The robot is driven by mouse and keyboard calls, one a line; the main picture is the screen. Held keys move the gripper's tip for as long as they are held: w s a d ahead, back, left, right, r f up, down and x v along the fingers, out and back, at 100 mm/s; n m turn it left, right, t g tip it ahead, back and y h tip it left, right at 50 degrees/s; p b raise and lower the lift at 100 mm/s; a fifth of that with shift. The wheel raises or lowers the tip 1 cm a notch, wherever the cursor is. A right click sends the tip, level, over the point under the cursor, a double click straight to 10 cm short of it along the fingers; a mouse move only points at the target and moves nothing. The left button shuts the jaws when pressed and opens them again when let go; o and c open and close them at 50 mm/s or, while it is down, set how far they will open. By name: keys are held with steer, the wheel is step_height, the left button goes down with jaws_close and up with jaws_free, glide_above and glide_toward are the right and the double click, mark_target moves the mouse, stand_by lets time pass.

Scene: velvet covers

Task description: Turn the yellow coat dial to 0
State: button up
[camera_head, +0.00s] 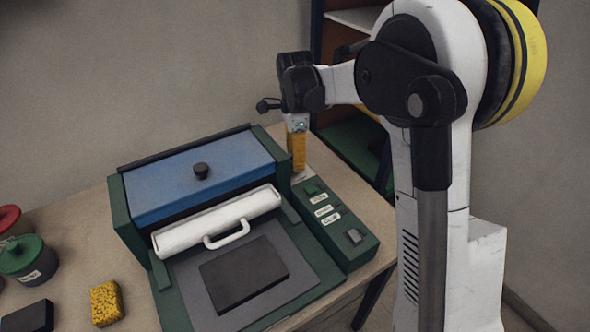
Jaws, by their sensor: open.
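A green control panel (362,251) runs along the right side of a press-like machine. Small white labels (323,211) sit on it, too small to read. A dark square knob or button (353,236) is at its near end and a small green raised part (312,187) towards its far end. I cannot make out which part is the yellow coat dial. My gripper (299,172) points down at the panel's far end, below a yellow section of the arm's end. It is open, its fingertips are small and unclear, and I cannot tell whether they touch anything.
The machine has a blue lid (205,182) with a black knob, a white roller (218,222) with a handle, and a dark plate (244,272). A yellow sponge (106,303), a green-lidded pot (27,260) and a red-lidded pot (8,220) stand left. Shelving is behind.

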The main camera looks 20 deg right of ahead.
steer(key=shift+f+b, duration=0.5)
steer(key=shift+f, duration=1.3)
steer(key=shift+c, duration=0.2)
jaws_close()
